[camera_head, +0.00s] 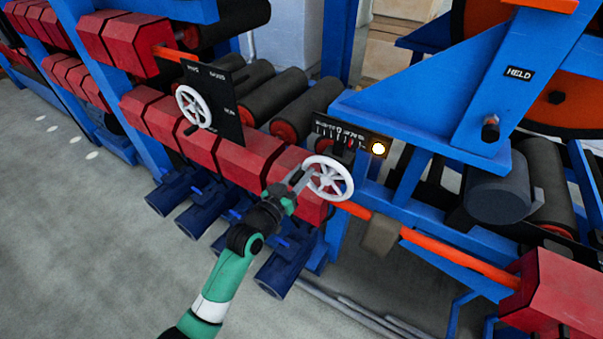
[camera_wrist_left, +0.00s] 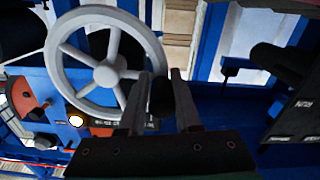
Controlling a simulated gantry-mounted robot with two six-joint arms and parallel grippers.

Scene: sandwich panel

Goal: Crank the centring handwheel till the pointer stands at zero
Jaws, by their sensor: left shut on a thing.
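The white spoked handwheel (camera_head: 328,178) stands in front of the blue frame, under a small black scale plate (camera_head: 330,128) with white marks and a lit yellow-white lamp (camera_head: 378,148). A small red pointer shows at the scale, but its exact reading is too small to tell. My left gripper (camera_head: 302,181) is at the left side of the handwheel. In the left wrist view the handwheel (camera_wrist_left: 107,75) is close, and my left gripper (camera_wrist_left: 161,82) is shut on its dark crank knob (camera_wrist_left: 160,98) at the rim. My right gripper is not in view.
A second white handwheel (camera_head: 194,106) sits on a black dial plate (camera_head: 222,112) at the left. Red blocks, dark rollers (camera_head: 302,103) and blue cylinders (camera_head: 286,266) surround the area. An orange bar (camera_head: 458,257) runs to the right. The grey floor (camera_head: 90,240) is clear at lower left.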

